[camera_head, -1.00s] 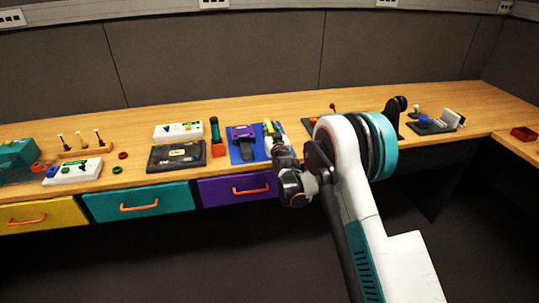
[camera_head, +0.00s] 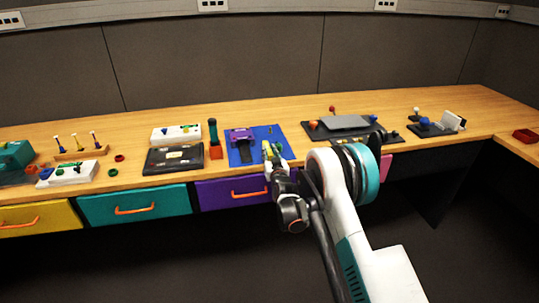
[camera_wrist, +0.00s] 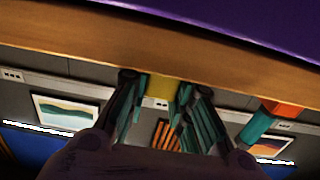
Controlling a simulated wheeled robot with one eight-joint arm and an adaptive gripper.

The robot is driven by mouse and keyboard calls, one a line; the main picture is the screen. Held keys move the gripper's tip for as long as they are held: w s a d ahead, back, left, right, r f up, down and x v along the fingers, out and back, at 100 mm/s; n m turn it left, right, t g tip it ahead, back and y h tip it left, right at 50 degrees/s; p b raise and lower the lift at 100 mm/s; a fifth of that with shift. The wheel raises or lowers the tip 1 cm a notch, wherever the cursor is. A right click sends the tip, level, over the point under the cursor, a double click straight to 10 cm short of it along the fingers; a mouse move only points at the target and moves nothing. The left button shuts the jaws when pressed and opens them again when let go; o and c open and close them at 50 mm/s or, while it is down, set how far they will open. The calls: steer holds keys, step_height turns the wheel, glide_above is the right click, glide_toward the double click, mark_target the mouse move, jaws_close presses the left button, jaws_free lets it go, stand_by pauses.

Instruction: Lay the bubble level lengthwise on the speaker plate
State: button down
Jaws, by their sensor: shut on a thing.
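My gripper (camera_head: 272,158) is shut on a small yellow thing (camera_head: 267,147), which looks like the bubble level, near the front edge of the desk by the blue mat. In the wrist view, my gripper (camera_wrist: 160,105) has its teal-lined fingers on both sides of the yellow thing (camera_wrist: 161,88); most of it is hidden. A flat grey plate (camera_head: 343,122), apparently the speaker plate, lies on a dark panel (camera_head: 325,135) to the right of my gripper. My arm covers part of the panel's front.
A blue mat (camera_head: 277,140) bears a purple device (camera_head: 241,136). A green and orange upright thing (camera_head: 214,140) and a black case (camera_head: 175,158) stand to the left. A small dark stand (camera_head: 430,127) is right of the panel. Bare wood lies behind.

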steer(key=c, duration=1.4)
jaws_free()
steer(key=shift+f, duration=0.1)
steer(key=shift+s, duration=0.1)
